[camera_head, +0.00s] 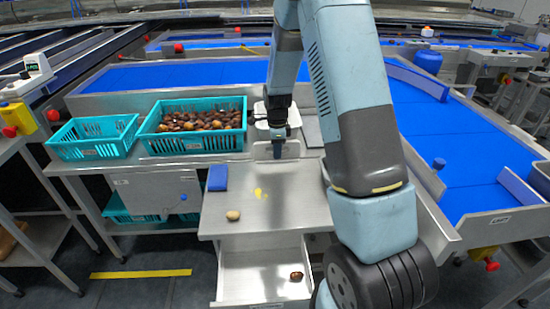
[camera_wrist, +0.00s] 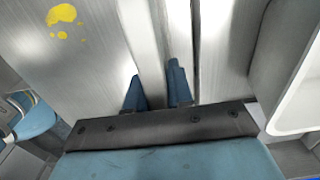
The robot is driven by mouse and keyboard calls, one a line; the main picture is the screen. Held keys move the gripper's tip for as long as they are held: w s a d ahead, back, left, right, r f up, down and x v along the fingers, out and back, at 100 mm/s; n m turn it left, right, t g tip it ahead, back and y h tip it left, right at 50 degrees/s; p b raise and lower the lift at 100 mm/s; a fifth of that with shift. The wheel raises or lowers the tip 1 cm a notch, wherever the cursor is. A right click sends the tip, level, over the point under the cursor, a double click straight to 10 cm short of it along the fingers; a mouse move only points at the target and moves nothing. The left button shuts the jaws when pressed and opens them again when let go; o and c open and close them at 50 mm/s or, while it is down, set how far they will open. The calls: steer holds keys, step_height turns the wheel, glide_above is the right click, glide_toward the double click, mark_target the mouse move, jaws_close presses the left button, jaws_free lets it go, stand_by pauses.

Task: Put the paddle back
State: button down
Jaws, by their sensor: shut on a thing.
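My gripper (camera_head: 278,146) points down at the back of the steel worktop, in front of a white tub. In the wrist view its two blue fingertips (camera_wrist: 157,88) stand on either side of a thin pale grey plate seen edge-on, which looks like the paddle (camera_wrist: 145,35). The gripper is shut on it. In the head view a flat grey plate (camera_head: 265,152) shows around the fingertips, upright and close to the worktop. Whether its lower edge touches the surface I cannot tell.
A teal crate of dates (camera_head: 150,150) and an empty-looking teal crate (camera_head: 75,154) stand left. On the worktop (camera_head: 290,205) lie a blue block (camera_head: 217,178) and a pale date (camera_head: 233,215). A dark date (camera_head: 296,276) lies in the open tray below. The white tub (camera_head: 312,108) stands behind.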

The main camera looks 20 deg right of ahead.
steer(key=shift+w+f, duration=0.3)
steer(key=shift+f, duration=1.55)
steer(key=shift+f, duration=0.1)
steer(key=c, duration=1)
jaws_free()
